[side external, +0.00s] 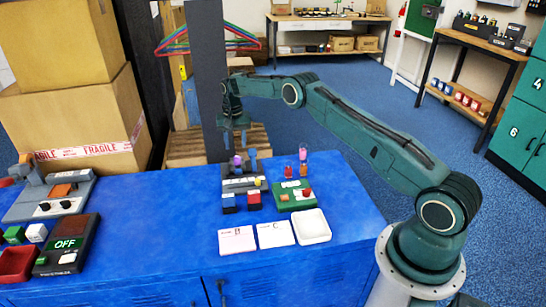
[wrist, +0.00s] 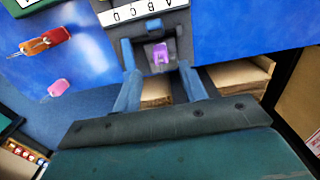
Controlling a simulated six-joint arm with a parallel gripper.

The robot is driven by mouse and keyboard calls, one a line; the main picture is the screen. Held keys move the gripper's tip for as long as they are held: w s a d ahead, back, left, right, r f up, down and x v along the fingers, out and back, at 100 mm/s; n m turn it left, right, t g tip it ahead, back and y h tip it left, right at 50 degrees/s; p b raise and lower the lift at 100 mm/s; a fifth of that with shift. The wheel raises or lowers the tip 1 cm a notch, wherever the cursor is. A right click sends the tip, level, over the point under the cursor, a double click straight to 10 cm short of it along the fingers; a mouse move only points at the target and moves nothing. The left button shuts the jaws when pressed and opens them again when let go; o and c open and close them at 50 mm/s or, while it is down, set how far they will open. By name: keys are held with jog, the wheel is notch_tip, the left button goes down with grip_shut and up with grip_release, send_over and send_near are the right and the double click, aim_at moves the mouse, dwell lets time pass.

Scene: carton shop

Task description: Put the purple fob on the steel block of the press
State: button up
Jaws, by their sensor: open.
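The purple fob (side external: 238,160) stands on a dark grey holder (side external: 231,171) at the back of the blue table. In the wrist view the purple fob (wrist: 160,54) shows just beyond and between my fingertips, by a strip lettered A to D. My gripper (side external: 235,143) points down just above it. In the wrist view my gripper (wrist: 157,70) has its two blue fingers apart, with nothing clamped. A grey machine (side external: 48,198) with an orange piece and black knobs stands at the far left; I cannot tell for sure that it is the press, or which part is its steel block.
White cards (side external: 237,241) and a white tray (side external: 312,228) lie in front. A dark box reading OFF (side external: 67,243) is at left. The table middle is clear. A dark post (side external: 205,80) rises behind.

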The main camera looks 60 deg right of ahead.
jog(key=shift+r, duration=2.35)
jog(key=shift+r, duration=0.1)
notch_tip(320, 180, up, 16)
jog(key=n+t, duration=0.1)
jog(key=n, duration=0.1)
send_over(237, 158)
jog(key=s+a, duration=0.5)
jog(key=a, duration=0.1)
jog(key=s+a+r+n+t, duration=0.2)
jog(key=s+a+r, duration=0.3)
jog(key=s+r, duration=0.55)
jog(key=s+a+r+n+t, duration=0.1)
jog(key=s+a, duration=0.1)
jog(key=s, duration=0.6)
jog(key=s+a+r+n, duration=0.2)
jog(key=s+a, duration=0.1)
jog(key=s, duration=0.4)
jog(key=s+a+f+n, duration=0.1)
jog(key=s+f, duration=0.2)
jog(key=s, duration=0.4)
jog(key=s+a+f+n+t, duration=0.1)
jog(key=s+f, duration=0.2)
jog(key=s, duration=0.5)
jog(key=shift+a+t, duration=0.15)
jog(key=shift+t, duration=0.15)
